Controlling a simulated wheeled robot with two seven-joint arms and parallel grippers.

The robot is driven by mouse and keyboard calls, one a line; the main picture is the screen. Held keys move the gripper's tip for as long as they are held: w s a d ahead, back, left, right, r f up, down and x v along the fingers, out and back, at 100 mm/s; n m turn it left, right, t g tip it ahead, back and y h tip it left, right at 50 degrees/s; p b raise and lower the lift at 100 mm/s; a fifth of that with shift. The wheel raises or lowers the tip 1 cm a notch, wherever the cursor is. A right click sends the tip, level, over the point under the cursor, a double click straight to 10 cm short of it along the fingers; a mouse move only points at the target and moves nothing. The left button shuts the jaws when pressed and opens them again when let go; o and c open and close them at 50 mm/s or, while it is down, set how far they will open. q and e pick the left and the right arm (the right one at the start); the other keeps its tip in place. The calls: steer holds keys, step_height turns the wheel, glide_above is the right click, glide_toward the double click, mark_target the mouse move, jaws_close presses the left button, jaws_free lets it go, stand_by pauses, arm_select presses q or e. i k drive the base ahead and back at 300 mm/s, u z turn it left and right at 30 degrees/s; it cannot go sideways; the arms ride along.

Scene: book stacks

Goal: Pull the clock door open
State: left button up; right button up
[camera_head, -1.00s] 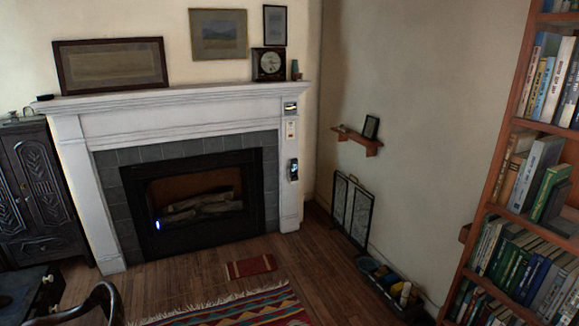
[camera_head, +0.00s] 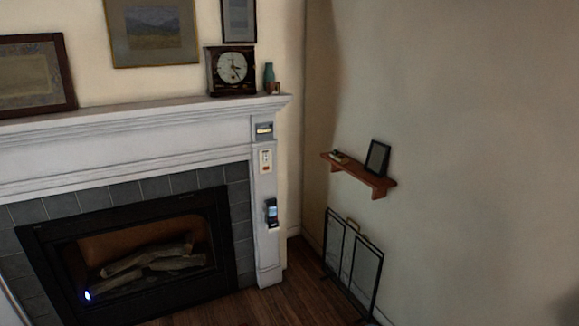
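A dark square clock (camera_head: 232,70) with a pale round dial stands upright on the right part of the white mantel (camera_head: 150,125). Its front faces me. I cannot tell from this distance whether its door is shut or ajar. Neither of my grippers shows in the head view.
A teal vase (camera_head: 269,78) and a small brown item stand just right of the clock. Framed pictures (camera_head: 152,30) hang or lean behind the mantel. A fireplace (camera_head: 140,260) lies below. A small wall shelf (camera_head: 360,174) and a folded screen (camera_head: 352,262) are at the right.

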mark_target(252, 52)
steer(key=u, duration=0.25)
steer(key=i, duration=2)
steer(key=u, duration=0.3)
